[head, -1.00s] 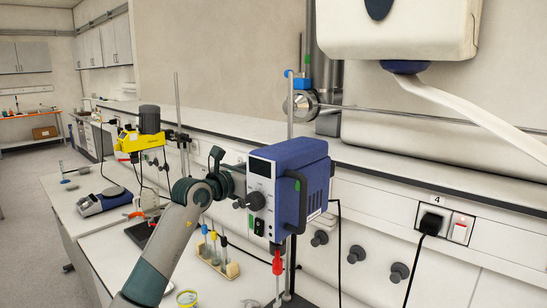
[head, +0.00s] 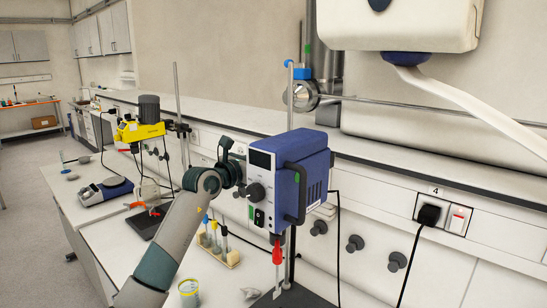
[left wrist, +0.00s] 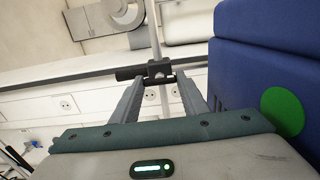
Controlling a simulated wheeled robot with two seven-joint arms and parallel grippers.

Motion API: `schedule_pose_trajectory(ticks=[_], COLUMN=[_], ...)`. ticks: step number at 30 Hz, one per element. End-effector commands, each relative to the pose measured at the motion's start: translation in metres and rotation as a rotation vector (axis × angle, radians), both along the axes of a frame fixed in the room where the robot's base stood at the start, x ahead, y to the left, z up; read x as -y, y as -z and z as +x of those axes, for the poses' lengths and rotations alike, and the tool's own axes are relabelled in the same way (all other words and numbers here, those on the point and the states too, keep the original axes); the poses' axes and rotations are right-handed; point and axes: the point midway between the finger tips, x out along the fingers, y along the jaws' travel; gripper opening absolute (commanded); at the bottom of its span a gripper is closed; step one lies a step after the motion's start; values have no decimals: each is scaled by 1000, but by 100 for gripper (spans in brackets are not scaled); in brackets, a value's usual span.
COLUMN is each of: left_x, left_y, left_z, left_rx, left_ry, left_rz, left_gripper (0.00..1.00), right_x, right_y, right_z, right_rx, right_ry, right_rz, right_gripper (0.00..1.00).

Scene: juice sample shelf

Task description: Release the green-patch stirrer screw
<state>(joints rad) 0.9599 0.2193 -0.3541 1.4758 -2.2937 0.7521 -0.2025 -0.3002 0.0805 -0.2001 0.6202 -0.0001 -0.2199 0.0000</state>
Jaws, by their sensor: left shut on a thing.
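The blue overhead stirrer (head: 300,165) hangs on a thin upright rod at the middle of the head view. In the left wrist view its blue housing (left wrist: 260,62) fills the right side and carries a round green patch (left wrist: 283,110). A black clamp screw (left wrist: 158,70) sits at the rod behind the stirrer. My left gripper (left wrist: 158,82) is shut on this screw, one finger at each side. In the head view my left arm reaches to the stirrer's left side, and the fingertips are hidden there. My right gripper is not in view.
A yellow stirrer (head: 139,131) stands on another rod farther back. A rack with tubes (head: 218,250) and a small yellow jar (head: 188,293) stand on the bench near my left arm. A red-topped piece (head: 277,255) hangs below the blue stirrer.

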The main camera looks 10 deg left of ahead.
Motion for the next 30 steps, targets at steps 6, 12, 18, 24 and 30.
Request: schedule_pose_trajectory(ticks=[6,12,18,24,30], left_x=[0,1,1,0,0], left_y=[0,0,-1,-1,-1], left_z=[0,0,0,0,0], left_rx=[-22,-75,-161,-268,-380], left_ry=[0,1,1,0,0], left_rz=[-31,-104,-223,-373,-527], left_gripper=[18,18,18,18,18], right_x=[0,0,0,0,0], right_y=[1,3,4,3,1], right_z=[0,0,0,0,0], right_rx=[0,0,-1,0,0], right_ry=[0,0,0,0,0], right_rz=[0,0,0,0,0], right_gripper=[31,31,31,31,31])
